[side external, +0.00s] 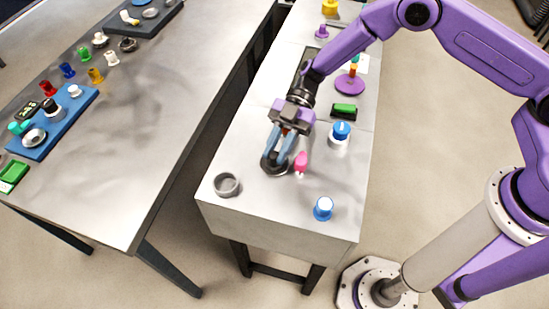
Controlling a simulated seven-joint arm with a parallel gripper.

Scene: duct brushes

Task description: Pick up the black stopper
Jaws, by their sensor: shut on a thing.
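My gripper (277,157) points down over the front part of the narrow grey table, its blue fingers shut on a dark round thing. This looks like the black stopper (268,167). The fingers cover part of it, and I cannot tell whether it touches the table top. A pink piece (301,163) stands just right of the fingers, very close to them.
A grey ring (227,185) lies front left, and a blue-and-white knob (323,208) stands near the front edge. Another blue knob (341,132), a green-topped black block (344,110) and a purple disc stand (350,84) are behind. A gap separates the left table (150,120), which holds several small parts.

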